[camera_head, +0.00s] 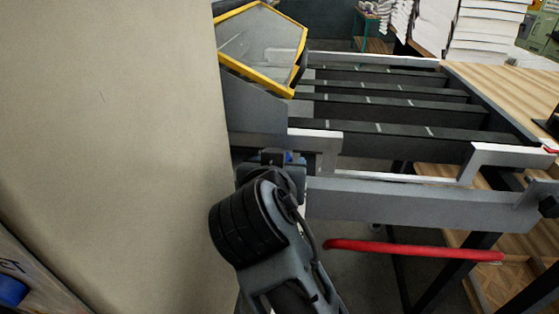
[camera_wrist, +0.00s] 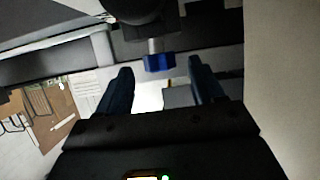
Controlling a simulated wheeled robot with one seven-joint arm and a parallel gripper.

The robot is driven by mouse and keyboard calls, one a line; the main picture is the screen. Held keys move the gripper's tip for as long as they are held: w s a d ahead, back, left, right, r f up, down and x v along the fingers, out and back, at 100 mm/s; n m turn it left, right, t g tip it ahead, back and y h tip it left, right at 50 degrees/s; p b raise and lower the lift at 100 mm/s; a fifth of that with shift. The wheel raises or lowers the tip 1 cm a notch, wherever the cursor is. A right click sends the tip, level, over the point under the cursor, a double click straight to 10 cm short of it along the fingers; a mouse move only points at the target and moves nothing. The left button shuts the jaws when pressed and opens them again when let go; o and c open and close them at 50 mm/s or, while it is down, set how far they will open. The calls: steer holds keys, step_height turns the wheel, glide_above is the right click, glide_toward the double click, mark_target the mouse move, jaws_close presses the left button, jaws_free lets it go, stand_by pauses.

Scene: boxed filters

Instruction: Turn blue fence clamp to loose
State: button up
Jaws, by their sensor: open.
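The blue fence clamp (camera_wrist: 158,62) is a small blue knob on a short metallic stem, under a dark round part in the wrist view. In that view it sits between and slightly beyond the fingertips of my gripper (camera_wrist: 160,70). The two dark fingers are apart, with a gap on each side of the knob, and nothing is held. In the head view a small spot of blue (camera_head: 289,157) shows just past my wrist, at the end of the grey fence rail. My own arm hides most of the clamp and the fingers there.
A tall beige panel (camera_head: 110,130) stands close on the left. A grey rail (camera_head: 420,203) and dark roller bed (camera_head: 400,112) extend right. A red bar (camera_head: 410,250) juts out below the rail. A yellow-framed clear guard (camera_head: 262,45) stands above.

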steer(key=shift+x, duration=0.85)
steer(key=shift+c, duration=0.3)
steer(key=c, duration=1)
steer(key=shift+d, duration=0.1)
